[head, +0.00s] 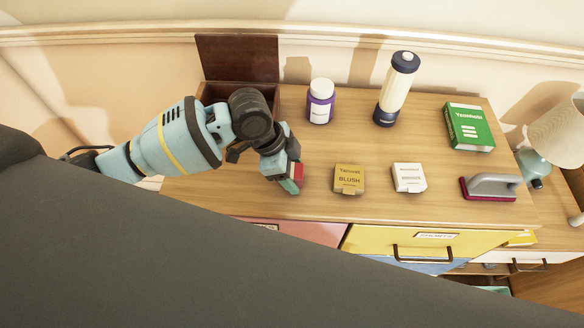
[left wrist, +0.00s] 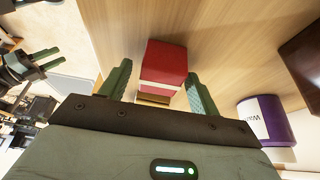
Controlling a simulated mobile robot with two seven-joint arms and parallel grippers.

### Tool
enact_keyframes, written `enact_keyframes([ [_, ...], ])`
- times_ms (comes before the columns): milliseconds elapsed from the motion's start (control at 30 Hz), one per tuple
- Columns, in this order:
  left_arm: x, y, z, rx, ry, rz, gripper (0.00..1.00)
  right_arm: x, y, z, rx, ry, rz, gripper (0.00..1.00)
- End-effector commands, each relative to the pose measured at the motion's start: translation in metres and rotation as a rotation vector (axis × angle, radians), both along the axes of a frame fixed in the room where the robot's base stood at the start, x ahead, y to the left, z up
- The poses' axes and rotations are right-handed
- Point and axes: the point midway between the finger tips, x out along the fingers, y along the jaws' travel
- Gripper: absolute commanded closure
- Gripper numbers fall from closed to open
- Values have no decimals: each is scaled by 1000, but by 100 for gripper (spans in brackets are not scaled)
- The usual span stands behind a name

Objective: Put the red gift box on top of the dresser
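The red gift box (left wrist: 164,68), red with a pale band, shows against the wooden dresser top (left wrist: 215,30) in the left wrist view. In the head view only a small red part (head: 298,174) of it shows beside my fingers. My left gripper (head: 291,186) is low over the dresser top (head: 330,206), near its front edge. In the left wrist view its green fingers (left wrist: 159,78) stand apart on either side of the box, with a gap at the left finger. My right gripper (left wrist: 58,57) shows at the left of that view, its fingers apart and empty.
Behind are an open dark wooden box (head: 240,58), a purple bottle (head: 320,101) and a blender-like bottle (head: 396,90).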

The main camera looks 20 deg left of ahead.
Motion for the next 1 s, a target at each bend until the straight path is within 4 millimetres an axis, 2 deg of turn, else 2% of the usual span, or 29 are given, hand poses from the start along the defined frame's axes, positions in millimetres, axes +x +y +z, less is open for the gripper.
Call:
enact_keyframes([
  [233,0,0,2,0,-1,-1,38,0,0,0,-1,0,1,64],
  [367,0,3,12,0,-3,1,38,2,0,2,-1,-4,1,64],
  [800,-8,34,89,0,-5,0,38,11,1,14,3,-31,-4,64],
  [1000,-10,43,110,1,-2,0,38,12,1,16,4,-33,-7,64],
])
